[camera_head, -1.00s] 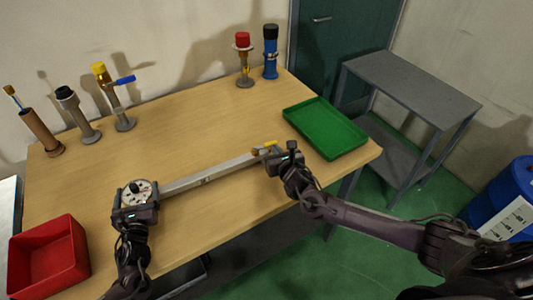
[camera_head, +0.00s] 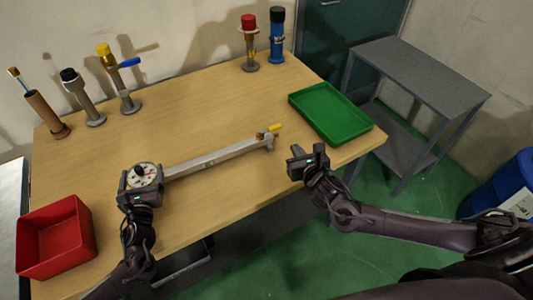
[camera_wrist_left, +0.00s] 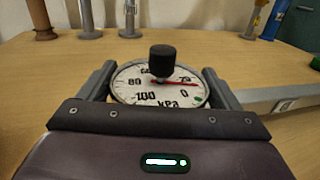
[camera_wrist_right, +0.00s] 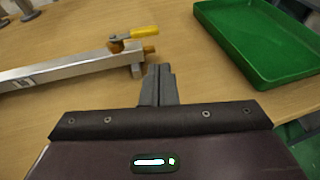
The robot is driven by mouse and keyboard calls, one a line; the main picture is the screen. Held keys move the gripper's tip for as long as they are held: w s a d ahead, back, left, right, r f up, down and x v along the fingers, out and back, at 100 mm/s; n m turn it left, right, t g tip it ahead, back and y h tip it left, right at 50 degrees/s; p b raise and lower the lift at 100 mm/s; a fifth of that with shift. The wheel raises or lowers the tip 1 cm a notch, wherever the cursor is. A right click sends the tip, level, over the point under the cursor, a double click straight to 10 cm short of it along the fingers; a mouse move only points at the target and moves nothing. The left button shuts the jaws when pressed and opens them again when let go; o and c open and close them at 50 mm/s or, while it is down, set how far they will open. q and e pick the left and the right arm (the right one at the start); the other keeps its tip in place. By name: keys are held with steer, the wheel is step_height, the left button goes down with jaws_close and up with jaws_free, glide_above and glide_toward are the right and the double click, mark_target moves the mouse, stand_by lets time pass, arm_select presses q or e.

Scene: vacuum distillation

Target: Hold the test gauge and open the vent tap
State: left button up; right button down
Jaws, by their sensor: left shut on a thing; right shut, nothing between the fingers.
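The test gauge (camera_head: 146,174) is a round white dial with a black knob, at the left end of a long grey bar (camera_head: 215,159) on the table. My left gripper (camera_head: 141,182) is shut on it, a finger on each side; the left wrist view shows the dial (camera_wrist_left: 130,90) marked kPa, its red needle pointing right, above the 0. The vent tap (camera_head: 275,129) has a yellow handle at the bar's right end. It also shows in the right wrist view (camera_wrist_right: 140,33), the handle pointing right. My right gripper (camera_head: 297,162) is shut and empty, apart from the tap, near the table's front edge.
A green tray (camera_head: 330,113) lies at the table's right end and a red bin (camera_head: 55,237) at the left front. Several upright fittings stand along the back, including one with a blue lever (camera_head: 129,62). A grey cart (camera_head: 420,75) is beyond the table.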

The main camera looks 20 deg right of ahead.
steer(key=v, duration=0.4)
steer(key=shift+s+d, duration=0.1)
steer(key=shift+d, duration=0.3)
arm_select(q)
steer(key=o, duration=1.3)
steer(key=shift+o, duration=0.2)
steer(key=s, duration=0.8)
steer(key=s+a, duration=0.1)
steer(key=s, duration=0.3)
steer(key=c, duration=0.6)
